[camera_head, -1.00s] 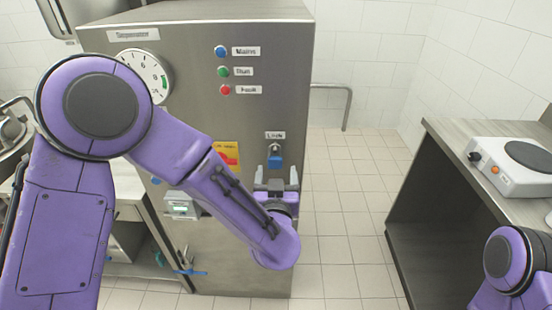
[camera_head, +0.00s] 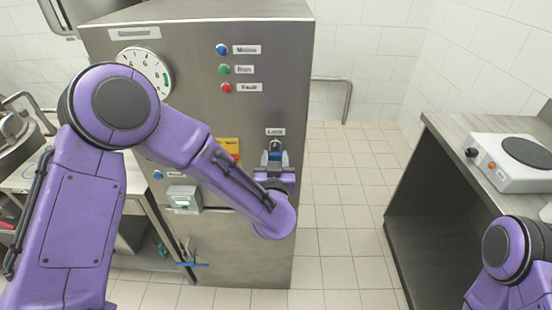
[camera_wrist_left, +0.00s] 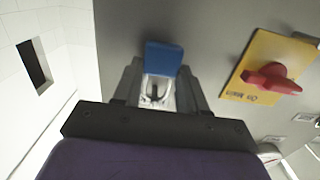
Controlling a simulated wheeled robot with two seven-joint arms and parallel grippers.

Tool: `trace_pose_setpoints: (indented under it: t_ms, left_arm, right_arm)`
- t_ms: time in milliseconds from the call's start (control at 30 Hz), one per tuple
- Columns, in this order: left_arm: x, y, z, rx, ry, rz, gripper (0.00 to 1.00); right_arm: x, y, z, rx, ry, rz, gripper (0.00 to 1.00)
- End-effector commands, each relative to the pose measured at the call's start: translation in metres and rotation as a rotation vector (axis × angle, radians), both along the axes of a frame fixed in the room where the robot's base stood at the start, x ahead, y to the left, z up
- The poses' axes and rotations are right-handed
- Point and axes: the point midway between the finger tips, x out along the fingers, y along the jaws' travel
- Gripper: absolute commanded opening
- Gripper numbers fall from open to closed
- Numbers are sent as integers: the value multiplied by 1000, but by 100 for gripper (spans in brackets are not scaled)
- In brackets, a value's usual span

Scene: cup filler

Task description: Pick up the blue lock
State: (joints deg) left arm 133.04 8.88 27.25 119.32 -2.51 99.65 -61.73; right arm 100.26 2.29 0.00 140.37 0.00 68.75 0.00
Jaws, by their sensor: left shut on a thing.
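The blue lock (camera_head: 275,156) hangs on the front of the steel cabinet, just under the "Lock" label (camera_head: 275,132). In the head view my left gripper (camera_head: 274,160) is at the lock, its fingers on both sides of the blue body. In the left wrist view the lock (camera_wrist_left: 162,59) sits between the fingertips of the left gripper (camera_wrist_left: 160,75), which are shut on it. A pale metal part shows below the blue body there. My right gripper is not in view; only part of that arm shows at the lower right.
The steel cabinet (camera_head: 240,240) has a dial (camera_head: 147,72), several coloured lights and a red switch on a yellow plate (camera_wrist_left: 272,78) close beside the lock. A counter with a hot plate (camera_head: 515,160) stands at the right. The tiled floor (camera_head: 340,220) between is clear.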

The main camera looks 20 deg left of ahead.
Motion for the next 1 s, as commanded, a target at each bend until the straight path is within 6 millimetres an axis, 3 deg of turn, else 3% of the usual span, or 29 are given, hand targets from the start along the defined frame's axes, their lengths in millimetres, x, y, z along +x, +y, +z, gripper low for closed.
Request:
trace_pose_setpoints:
  t_ms: [200, 267, 433, 700, 800, 1000]
  left_arm:
    - [0, 0, 15, -1, -4, 0, 9]
    - [-10, -4, 14, 1, -1, -4, 9]
    - [-53, -17, 12, 4, -1, -7, 9]
    - [-144, -42, 13, 4, -3, -5, 9]
    - [-158, -46, 24, 9, 5, -2, 9]
    - [-172, -50, 18, 3, 1, -1, 9]
  right_arm:
    - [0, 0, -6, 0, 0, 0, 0]
    - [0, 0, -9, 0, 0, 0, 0]
    - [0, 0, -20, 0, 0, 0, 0]
    - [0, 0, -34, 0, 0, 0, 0]
    - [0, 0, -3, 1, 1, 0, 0]
    - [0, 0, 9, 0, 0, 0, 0]
